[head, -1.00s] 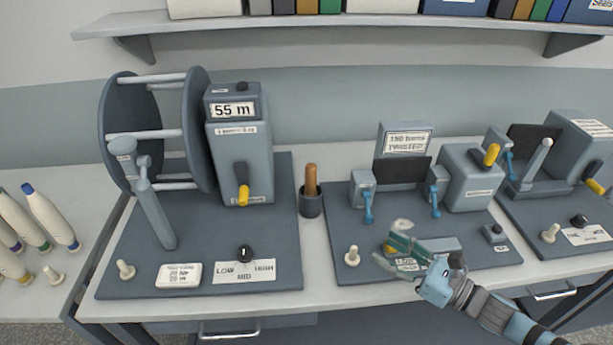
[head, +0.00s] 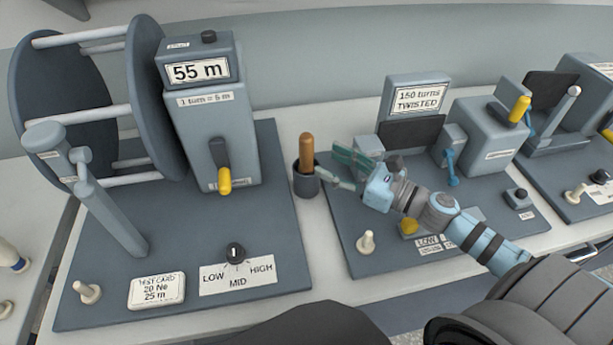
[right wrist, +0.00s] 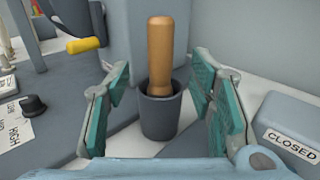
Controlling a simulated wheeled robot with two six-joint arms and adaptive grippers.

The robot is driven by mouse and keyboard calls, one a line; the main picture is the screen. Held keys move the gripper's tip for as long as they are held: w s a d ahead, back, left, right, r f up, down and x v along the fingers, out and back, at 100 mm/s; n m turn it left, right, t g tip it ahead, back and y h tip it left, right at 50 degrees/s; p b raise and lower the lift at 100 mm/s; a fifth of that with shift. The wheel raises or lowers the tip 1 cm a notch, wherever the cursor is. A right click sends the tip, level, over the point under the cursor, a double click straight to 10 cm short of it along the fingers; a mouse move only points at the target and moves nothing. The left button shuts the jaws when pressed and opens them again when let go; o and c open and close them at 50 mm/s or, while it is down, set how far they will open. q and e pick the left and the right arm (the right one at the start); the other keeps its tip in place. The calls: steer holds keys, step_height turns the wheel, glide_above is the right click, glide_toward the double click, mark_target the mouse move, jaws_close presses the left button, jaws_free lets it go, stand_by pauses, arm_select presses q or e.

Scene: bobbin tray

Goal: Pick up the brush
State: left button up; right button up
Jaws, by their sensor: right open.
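The brush shows as an upright wooden handle (head: 307,148) standing in a dark grey cup (head: 306,182), between the two machine bases. Its lower end is hidden inside the cup. In the right wrist view the handle (right wrist: 160,52) and the cup (right wrist: 160,112) sit between the fingers, a little beyond their tips. My right gripper (head: 342,170) is open and empty, just right of the cup, with its teal pads (right wrist: 160,100) on either side of the view. My left gripper is not in view.
A reel machine with a "55 m" display (head: 197,71) and yellow-tipped crank (head: 224,180) stands left of the cup. A twist tester (head: 417,98) stands right, behind my right arm. A white peg (head: 366,243) stands near the front. A grey block labelled "CLOSED" (right wrist: 288,125) is close by the right finger.

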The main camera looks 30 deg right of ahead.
mark_target(306, 151)
steer(key=p+x, duration=0.2)
steer(key=x, duration=0.1)
steer(key=p+x, duration=0.1)
steer(key=x, duration=0.2)
steer(key=shift+w+a+r+p, duration=0.15)
steer(key=shift+w+r+p, duration=0.1)
steer(key=shift+w+p, duration=0.1)
steer(key=shift+w+a+f, duration=0.2)
steer(key=shift+w+f, duration=0.05)
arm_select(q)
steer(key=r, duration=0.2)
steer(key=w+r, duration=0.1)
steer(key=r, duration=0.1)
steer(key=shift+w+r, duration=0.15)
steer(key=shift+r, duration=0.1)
arm_select(e)
steer(key=shift+d, duration=0.1)
jaws_close()
